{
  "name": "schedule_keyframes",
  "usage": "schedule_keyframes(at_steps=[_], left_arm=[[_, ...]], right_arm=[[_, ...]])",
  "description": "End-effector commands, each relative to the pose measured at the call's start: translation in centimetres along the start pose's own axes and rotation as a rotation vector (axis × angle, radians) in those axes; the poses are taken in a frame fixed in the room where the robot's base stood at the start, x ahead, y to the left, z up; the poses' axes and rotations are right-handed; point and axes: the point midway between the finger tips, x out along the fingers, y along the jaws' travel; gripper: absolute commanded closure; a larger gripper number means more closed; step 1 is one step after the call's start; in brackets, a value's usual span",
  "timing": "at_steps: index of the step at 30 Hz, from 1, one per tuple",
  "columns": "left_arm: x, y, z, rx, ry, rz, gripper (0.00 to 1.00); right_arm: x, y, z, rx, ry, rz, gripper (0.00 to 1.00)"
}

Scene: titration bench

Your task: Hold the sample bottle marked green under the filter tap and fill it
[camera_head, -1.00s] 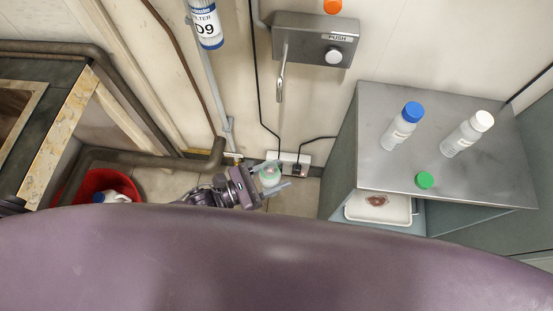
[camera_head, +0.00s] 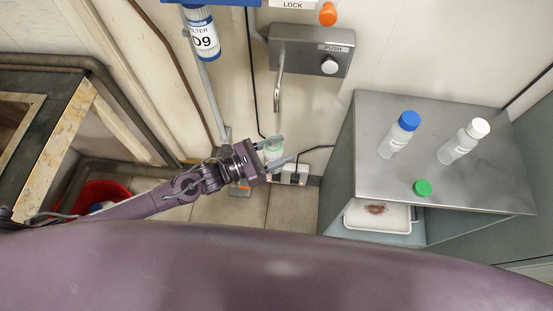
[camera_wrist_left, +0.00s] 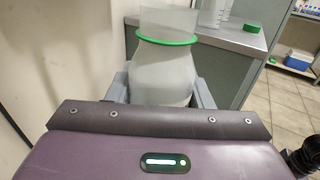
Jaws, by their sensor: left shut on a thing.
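My left gripper (camera_head: 274,153) is shut on the sample bottle (camera_head: 273,150), a clear open-topped bottle with a green ring round its neck. In the left wrist view the bottle (camera_wrist_left: 165,65) stands upright between the fingers, with no cap on it. The filter tap spout (camera_head: 279,90) hangs from a steel wall box with a white PUSH button (camera_head: 329,65). In the head view the bottle shows below the spout's tip, apart from it. A green cap (camera_head: 422,188) lies on the steel cabinet top. My right gripper is not in view.
A blue-capped bottle (camera_head: 400,134) and a white-capped bottle (camera_head: 464,141) stand on the steel cabinet (camera_head: 450,185) at right. A filter cartridge (camera_head: 202,35) hangs left of the tap. A power socket with plugs (camera_head: 291,173) is low on the wall. A red bucket (camera_head: 88,197) stands at lower left.

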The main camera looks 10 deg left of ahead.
Motion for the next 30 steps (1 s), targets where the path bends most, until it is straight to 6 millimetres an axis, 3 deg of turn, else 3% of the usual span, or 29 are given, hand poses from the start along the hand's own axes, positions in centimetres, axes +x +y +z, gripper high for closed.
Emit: schedule_keyframes(at_steps=[15,30], left_arm=[[2.6,4.3,0.9,0.002,-0.002,0.000,0.76],[3.4,5.5,1.1,-0.001,0.000,-0.001,0.76]], right_arm=[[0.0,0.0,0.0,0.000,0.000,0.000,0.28],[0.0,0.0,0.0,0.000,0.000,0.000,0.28]])
